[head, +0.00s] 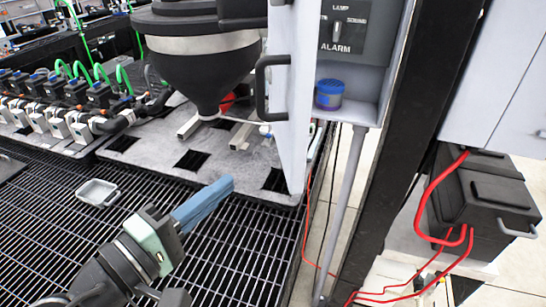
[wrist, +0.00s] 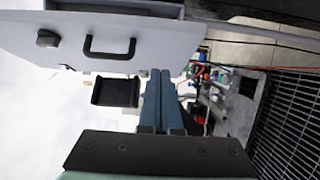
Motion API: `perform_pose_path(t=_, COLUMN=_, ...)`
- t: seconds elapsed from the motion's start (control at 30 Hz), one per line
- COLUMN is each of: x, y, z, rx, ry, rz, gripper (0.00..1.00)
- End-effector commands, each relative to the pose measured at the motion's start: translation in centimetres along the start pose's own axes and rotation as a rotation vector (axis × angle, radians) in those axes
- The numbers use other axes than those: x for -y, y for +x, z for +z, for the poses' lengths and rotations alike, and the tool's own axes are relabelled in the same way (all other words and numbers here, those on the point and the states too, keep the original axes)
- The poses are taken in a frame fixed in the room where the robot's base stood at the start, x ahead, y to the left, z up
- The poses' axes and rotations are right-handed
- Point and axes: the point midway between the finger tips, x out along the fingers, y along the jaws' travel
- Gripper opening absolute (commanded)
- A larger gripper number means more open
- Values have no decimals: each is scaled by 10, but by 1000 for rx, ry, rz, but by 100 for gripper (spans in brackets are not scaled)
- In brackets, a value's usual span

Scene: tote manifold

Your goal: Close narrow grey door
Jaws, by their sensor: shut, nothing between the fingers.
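The narrow grey door (head: 295,120) stands open in the head view, seen nearly edge-on at the left side of a light grey cabinet (head: 365,112). Its black handle (head: 264,88) sticks out to the left. My gripper (head: 229,184) has blue fingers, shut and empty, to the left of and below the door, apart from it. In the wrist view the shut fingers (wrist: 160,75) point towards a pale panel (wrist: 210,42) with a black handle (wrist: 110,46), which looks like the door. Whether they are close to it there I cannot tell.
The open cabinet holds an alarm switch panel (head: 348,30) and a small blue-topped can (head: 329,94). A black hopper (head: 200,60) stands behind the door's left side. A dark post (head: 405,130) rises right of the cabinet. A small tray (head: 97,192) lies on the grating.

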Motion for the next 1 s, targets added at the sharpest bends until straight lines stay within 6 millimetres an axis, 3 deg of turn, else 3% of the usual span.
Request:
perform_pose_path(t=0.2, x=-4, y=50, z=1, rx=4, ry=0, rz=-1, gripper=0)
perform_pose_path(t=0.4, x=-3, y=78, z=15, rx=2, ry=2, rz=-3, gripper=0)
perform_pose_path(t=0.63, x=-1, y=91, z=27, rx=-1, ry=3, rz=-2, gripper=0)
perform_pose_path(t=1.0, x=0, y=92, z=28, rx=-2, ry=4, rz=-1, gripper=0)
